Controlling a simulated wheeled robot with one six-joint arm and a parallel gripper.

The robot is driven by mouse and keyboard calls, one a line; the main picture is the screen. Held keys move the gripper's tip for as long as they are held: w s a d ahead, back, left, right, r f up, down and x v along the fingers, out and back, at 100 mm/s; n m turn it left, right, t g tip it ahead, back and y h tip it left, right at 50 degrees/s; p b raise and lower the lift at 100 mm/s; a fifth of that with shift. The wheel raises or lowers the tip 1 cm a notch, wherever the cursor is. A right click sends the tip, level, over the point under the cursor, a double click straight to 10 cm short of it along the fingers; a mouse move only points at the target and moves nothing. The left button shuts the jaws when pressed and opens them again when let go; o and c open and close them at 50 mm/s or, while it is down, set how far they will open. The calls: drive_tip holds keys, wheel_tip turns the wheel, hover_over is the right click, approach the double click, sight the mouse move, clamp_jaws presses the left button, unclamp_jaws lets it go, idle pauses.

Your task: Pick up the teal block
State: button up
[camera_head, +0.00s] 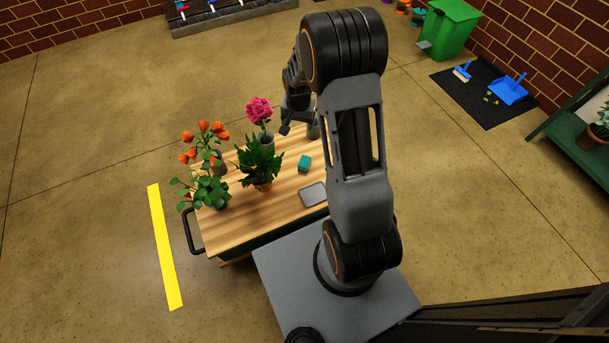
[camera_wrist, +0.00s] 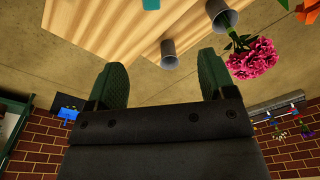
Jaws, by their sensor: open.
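The teal block (camera_head: 304,163) sits on the wooden top of a cart (camera_head: 284,200), right of the leafy potted plant and behind a grey tray. In the wrist view only a part of the teal block (camera_wrist: 151,4) shows at the top edge. My gripper (camera_wrist: 161,78) is open, with two dark green fingers wide apart and nothing between them. In the head view my gripper end is near the cart's far edge, beyond the block, partly hidden by my arm. It is apart from the block.
A grey vase (camera_head: 266,141) holds a pink flower (camera_head: 259,109) beside the gripper. An empty-looking grey cup (camera_wrist: 168,53) stands near the fingers. A leafy plant (camera_head: 259,163) and an orange-flowered plant (camera_head: 205,160) fill the left. A grey tray (camera_head: 313,194) lies in front.

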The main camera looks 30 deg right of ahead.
drive_tip(key=m+b, duration=0.2)
drive_tip(key=b, duration=0.4)
approach(304, 161)
drive_tip(key=shift+g, duration=0.4)
drive_tip(key=f, duration=0.5)
drive_tip(key=shift+w+f, duration=0.25)
drive_tip(key=shift+w, duration=0.1)
drive_tip(key=shift+d+f+b, duration=0.2)
drive_tip(key=shift+f+b, duration=1.5)
drive_tip(key=shift+f, duration=1.6)
drive_tip(key=shift+r, duration=0.1)
drive_tip(key=c, duration=1.1)
wheel_tip(304, 161, up, 4)
drive_tip(key=p, duration=0.2)
drive_tip(key=shift+p, duration=0.35)
drive_tip(key=s+a+r+p, duration=0.1)
drive_tip(key=s+r, duration=0.2)
drive_tip(key=s, duration=0.1)
drive_tip(key=s+a+r+p, duration=0.1)
drive_tip(key=s+r+p, duration=0.1)
drive_tip(key=s, duration=0.3)
drive_tip(key=s+a+r+p, duration=0.1)
drive_tip(key=s+r+p, duration=0.1)
drive_tip(key=s+r, duration=0.2)
drive_tip(key=shift+s, duration=0.35)
